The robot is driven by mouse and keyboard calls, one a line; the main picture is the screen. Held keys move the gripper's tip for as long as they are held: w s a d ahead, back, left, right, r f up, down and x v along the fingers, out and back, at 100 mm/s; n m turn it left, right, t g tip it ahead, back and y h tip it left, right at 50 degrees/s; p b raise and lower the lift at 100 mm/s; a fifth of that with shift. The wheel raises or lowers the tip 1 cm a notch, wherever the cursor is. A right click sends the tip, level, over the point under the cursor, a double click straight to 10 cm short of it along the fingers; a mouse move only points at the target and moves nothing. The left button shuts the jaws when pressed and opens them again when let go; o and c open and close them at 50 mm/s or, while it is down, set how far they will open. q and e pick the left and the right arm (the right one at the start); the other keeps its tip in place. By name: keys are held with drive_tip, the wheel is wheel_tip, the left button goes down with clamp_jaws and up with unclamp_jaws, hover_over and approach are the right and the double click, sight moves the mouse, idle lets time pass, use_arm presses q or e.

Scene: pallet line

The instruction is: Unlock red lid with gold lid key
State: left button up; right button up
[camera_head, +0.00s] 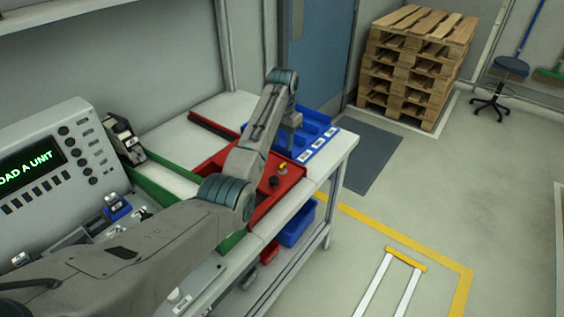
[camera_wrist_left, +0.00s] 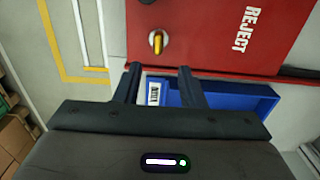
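The red lid (camera_head: 290,188) lies on the bench, partly hidden by my left arm; the left wrist view shows it (camera_wrist_left: 215,45) with the white word REJECT. The gold key (camera_head: 283,167) stands in a pale round lock on the lid; in the left wrist view the key (camera_wrist_left: 157,42) is upright in the picture. A dark knob (camera_head: 274,182) is beside it. My left gripper (camera_wrist_left: 158,72) is open, with nothing between its fingers. It is above the blue tray, near the lid's edge and apart from the key. My right gripper is out of view.
The blue tray (camera_head: 331,134) with white labels is beside the red lid. A green-edged section (camera_head: 160,188) and a control panel (camera_head: 60,155) are to the left. A blue bin (camera_head: 297,224) is below the bench top. Pallets (camera_head: 415,60) stand on the floor behind.

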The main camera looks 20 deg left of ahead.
sight(283, 164)
use_arm(q)
drive_tip(key=f, duration=0.3)
drive_tip(key=f+p, duration=0.1)
drive_tip(key=f, duration=0.4)
drive_tip(key=shift+s+d+f+p, duration=0.1)
drive_tip(key=shift+s+f+p, duration=0.2)
drive_tip(key=shift+p, duration=0.1)
drive_tip(key=shift+c, duration=0.7)
clamp_jaws()
